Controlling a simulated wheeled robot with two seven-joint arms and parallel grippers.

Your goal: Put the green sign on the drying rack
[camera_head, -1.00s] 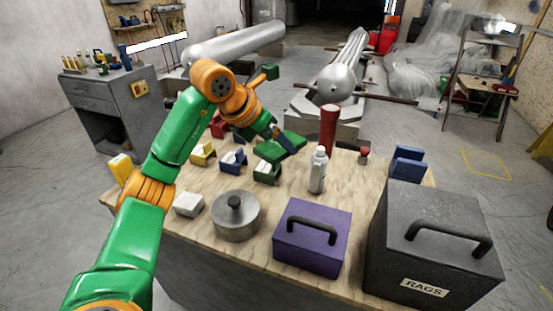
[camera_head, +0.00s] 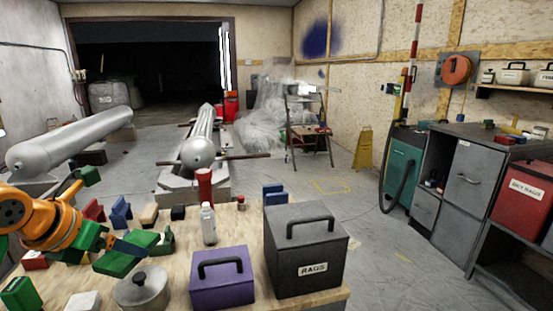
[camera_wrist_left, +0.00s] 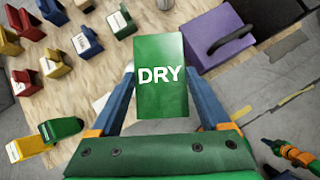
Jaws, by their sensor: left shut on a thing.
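The green sign (camera_wrist_left: 160,100), lettered DRY in white, is between the blue fingers of my left gripper (camera_head: 118,248). In the head view the sign (camera_head: 118,262) is held above the left part of the wooden table, near the coloured blocks. In the left wrist view its lettered face is toward the camera. No thing in view is clearly marked as the drying rack.
Grey cabinets (camera_head: 466,180) and a red bin (camera_head: 515,196) line the right wall. The floor between table and cabinets is mostly open.

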